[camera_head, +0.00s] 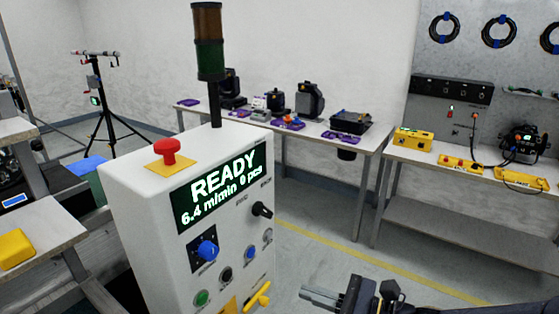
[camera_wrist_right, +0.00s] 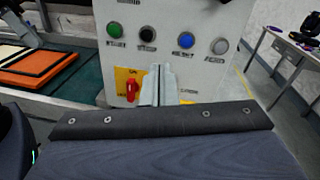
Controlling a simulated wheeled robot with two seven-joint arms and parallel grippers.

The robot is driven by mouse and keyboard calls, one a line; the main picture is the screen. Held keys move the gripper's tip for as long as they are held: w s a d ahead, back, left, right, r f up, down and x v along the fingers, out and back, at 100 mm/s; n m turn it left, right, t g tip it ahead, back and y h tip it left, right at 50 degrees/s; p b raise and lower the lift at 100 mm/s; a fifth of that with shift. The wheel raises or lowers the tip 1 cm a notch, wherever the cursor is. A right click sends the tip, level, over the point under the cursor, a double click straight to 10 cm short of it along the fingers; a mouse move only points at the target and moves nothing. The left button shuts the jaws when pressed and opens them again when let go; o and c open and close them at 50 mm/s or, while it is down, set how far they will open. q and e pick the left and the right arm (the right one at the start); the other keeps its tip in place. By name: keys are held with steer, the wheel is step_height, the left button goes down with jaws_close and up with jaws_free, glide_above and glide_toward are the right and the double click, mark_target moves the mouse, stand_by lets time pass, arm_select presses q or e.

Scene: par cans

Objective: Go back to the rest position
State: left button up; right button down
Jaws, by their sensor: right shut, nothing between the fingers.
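My right gripper (camera_head: 308,296) is at the bottom of the head view, to the right of the white control box (camera_head: 140,215). In the right wrist view its two fingers (camera_wrist_right: 160,75) are together with nothing between them. They point at the box's lower front, beside a red lever (camera_wrist_right: 132,89) on a yellow plate; I cannot tell the exact gap to the panel. My left gripper does not show in the head view.
A bench (camera_head: 372,143) stands behind. Floor right of the box is clear.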

steer(key=s+r+n+g+h, duration=0.1)
steer(key=s+n+g, duration=0.3)
steer(key=s+n, duration=0.4)
steer(key=s+d+f+n+t+h, duration=0.1)
steer(key=s+d+f+n+h, duration=0.3)
steer(key=s+d+n+h, duration=0.4)
steer(key=d+n+h, duration=0.2)
steer(key=d+n, duration=0.1)
steer(key=d, duration=0.1)
steer(key=shift+s+d+n+t+h, duration=0.2)
steer(key=shift+d+n+t+h, duration=0.1)
steer(key=shift+d+n, duration=0.1)
steer(key=shift+f, duration=0.1)
